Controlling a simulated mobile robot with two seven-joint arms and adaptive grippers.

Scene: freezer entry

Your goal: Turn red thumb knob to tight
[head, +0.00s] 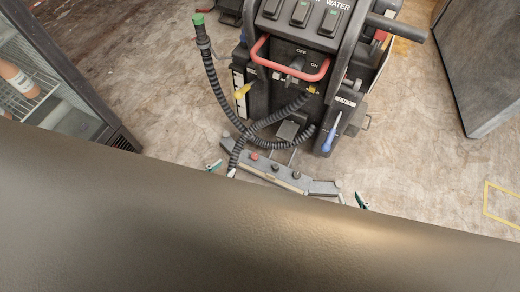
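A small red knob (254,156) sits on the grey squeegee bar (285,174) at the back of a floor scrubber. It is at the left of the bar, and its turn position is too small to read. Two dark knobs (275,167) stand on the same bar to its right. A large smooth brown-grey surface close to the camera fills the lower picture and hides what lies below the bar. I cannot make out either gripper, and nothing visible touches the red knob.
The scrubber has a red handle (327,69), a ribbed hose (211,80) looping near the bar, and a blue-handled tool (330,137). A glass-fronted cabinet (62,97) stands left and a grey box (487,62) right. Floor at both sides of the scrubber is clear.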

